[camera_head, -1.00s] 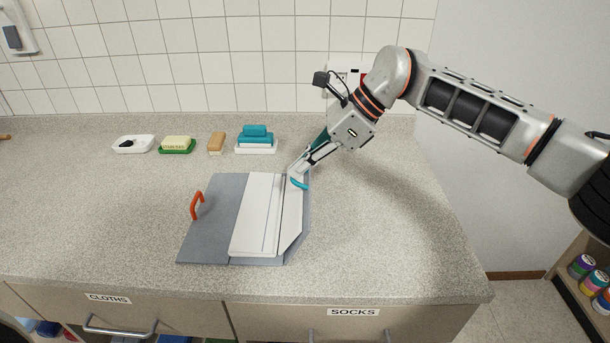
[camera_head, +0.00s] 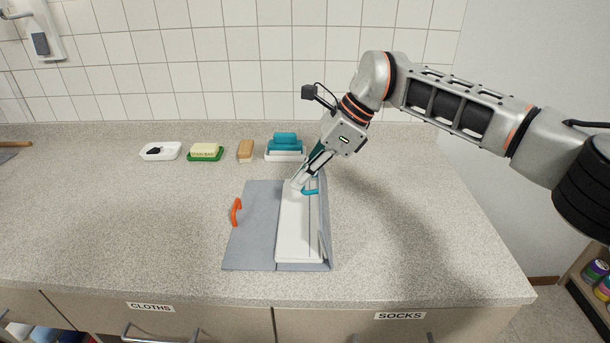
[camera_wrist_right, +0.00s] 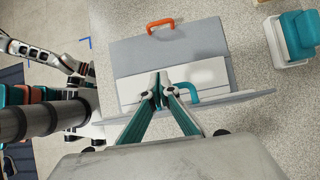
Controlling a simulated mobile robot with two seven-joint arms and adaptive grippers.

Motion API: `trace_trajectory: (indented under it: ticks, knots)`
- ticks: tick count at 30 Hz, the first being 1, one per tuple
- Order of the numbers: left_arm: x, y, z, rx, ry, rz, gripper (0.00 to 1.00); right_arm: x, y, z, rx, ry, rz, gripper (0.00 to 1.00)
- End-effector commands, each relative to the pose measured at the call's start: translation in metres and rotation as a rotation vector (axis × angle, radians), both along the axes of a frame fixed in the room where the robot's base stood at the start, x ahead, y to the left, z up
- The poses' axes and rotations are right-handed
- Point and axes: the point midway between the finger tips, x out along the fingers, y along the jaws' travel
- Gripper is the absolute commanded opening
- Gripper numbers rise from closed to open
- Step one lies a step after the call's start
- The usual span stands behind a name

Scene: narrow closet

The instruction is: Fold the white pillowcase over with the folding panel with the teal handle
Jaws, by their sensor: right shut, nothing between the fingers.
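The white pillowcase (camera_head: 297,232) lies on the grey folding board (camera_head: 252,240). The folding panel (camera_head: 325,240) on the board's right stands raised and shows almost edge-on. Its teal handle (camera_head: 311,191) is near its far end and also shows in the wrist view (camera_wrist_right: 210,94). My right gripper (camera_head: 299,184) is shut and empty at the far end of the board, close beside the teal handle. In the wrist view its fingertips (camera_wrist_right: 157,92) are together over the pillowcase (camera_wrist_right: 195,77); whether they touch the panel or cloth I cannot tell. My left gripper is not in view.
An orange handle (camera_head: 236,211) stands on the board's left panel. The counter is clear to the right.

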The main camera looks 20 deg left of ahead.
Motion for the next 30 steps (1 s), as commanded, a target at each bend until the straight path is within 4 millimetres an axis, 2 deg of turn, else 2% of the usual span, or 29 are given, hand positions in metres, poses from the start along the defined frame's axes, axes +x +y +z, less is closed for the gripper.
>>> trace_trajectory:
  ticks: [9, 24, 30]
  knots:
    - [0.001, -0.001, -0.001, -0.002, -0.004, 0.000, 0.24, -0.002, 0.007, -0.006, 0.000, 0.001, -0.001, 0.00]
    - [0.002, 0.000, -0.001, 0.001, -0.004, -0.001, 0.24, -0.002, 0.008, -0.006, 0.000, -0.001, -0.001, 0.00]
    - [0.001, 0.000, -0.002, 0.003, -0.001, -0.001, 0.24, 0.001, 0.001, 0.004, 0.001, -0.002, -0.002, 0.00]
